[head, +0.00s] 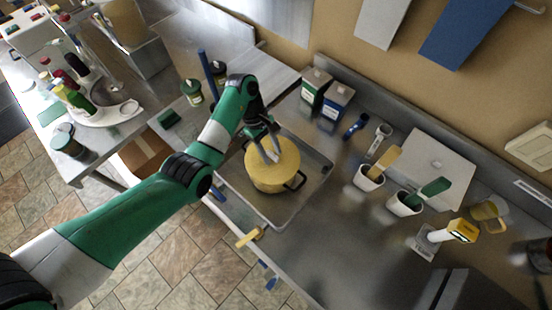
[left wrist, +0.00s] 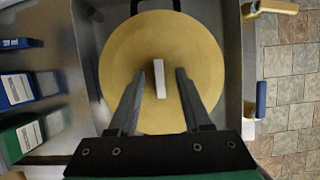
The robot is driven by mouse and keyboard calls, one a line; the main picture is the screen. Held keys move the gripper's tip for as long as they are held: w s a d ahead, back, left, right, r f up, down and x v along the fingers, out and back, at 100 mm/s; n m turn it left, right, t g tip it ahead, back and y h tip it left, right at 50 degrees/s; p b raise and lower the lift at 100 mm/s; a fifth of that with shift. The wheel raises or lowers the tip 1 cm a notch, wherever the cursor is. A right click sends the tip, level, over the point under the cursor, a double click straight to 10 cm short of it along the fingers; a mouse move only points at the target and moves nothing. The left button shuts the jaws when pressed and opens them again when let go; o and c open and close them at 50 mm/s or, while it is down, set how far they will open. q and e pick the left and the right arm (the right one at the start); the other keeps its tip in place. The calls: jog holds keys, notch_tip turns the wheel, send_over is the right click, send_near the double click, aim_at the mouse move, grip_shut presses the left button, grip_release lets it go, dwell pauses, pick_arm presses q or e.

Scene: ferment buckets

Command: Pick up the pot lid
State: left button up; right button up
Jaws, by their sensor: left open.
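The yellow pot lid (head: 288,158) covers a yellow pot (head: 272,186) with dark side handles. In the left wrist view the round lid (left wrist: 160,35) fills the middle, with a white bar-shaped handle (left wrist: 160,80) at its centre. My left gripper (head: 271,155) is over the lid, pointing down at it. Its two fingers are open, one on each side of the handle, with gaps visible on both sides in the left wrist view. The exact height of the fingertips above the lid is hard to tell. My right gripper is not in view.
The pot stands in a shallow metal tray (head: 318,165) on the steel counter. Two cartons, green (head: 316,85) and blue (head: 337,100), stand behind it. White cups with yellow (head: 368,178) and green (head: 405,203) utensils stand to the right. A yellow-handled tool (head: 249,237) lies at the front edge.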

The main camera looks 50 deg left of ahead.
pick_arm(q)
grip_shut()
jog(key=shift+r, duration=0.2)
dwell(0.3)
